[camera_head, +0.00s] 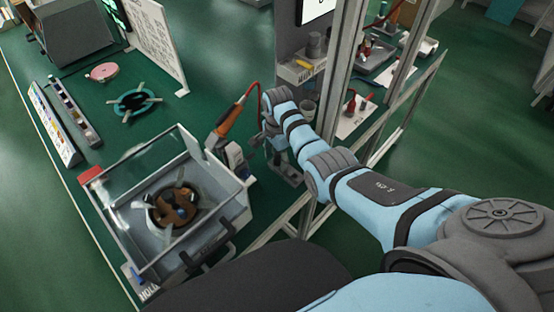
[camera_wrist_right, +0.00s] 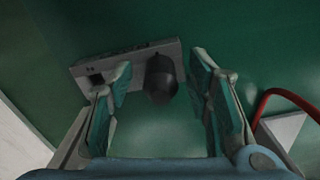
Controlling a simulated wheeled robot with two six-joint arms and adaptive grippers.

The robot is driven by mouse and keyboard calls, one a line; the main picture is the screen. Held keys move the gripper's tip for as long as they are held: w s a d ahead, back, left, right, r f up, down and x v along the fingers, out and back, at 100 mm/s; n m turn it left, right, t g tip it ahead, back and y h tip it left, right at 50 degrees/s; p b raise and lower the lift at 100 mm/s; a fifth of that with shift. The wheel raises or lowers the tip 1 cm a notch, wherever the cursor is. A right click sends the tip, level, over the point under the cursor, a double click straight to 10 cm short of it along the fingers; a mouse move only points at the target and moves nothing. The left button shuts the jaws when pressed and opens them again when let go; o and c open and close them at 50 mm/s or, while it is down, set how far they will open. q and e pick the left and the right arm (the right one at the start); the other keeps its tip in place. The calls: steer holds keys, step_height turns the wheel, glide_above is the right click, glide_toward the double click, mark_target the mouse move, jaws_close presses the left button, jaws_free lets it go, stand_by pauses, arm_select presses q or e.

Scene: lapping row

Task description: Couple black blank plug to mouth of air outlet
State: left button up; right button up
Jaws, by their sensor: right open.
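In the right wrist view, the black blank plug (camera_wrist_right: 161,78) stands at the right part of a small grey block (camera_wrist_right: 122,64). My right gripper (camera_wrist_right: 163,86) is open, with one finger on each side of the plug and a gap visible on both sides. In the head view, my right gripper (camera_head: 273,142) points down over the grey block (camera_head: 287,174) at the bench's right edge; the arm partly hides it, and I cannot make out the plug there. I cannot pick out the air outlet's mouth with certainty. My left gripper is not in view.
An orange-handled tool (camera_head: 231,118) with a red hose stands just left of my right gripper. A clear-walled box (camera_head: 150,245) holds a lapping fixture at the front. Upright metal posts (camera_head: 343,70) rise behind my right arm. The green bench middle is partly free.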

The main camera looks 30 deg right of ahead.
jaws_close()
steer(key=shift+r, duration=0.15)
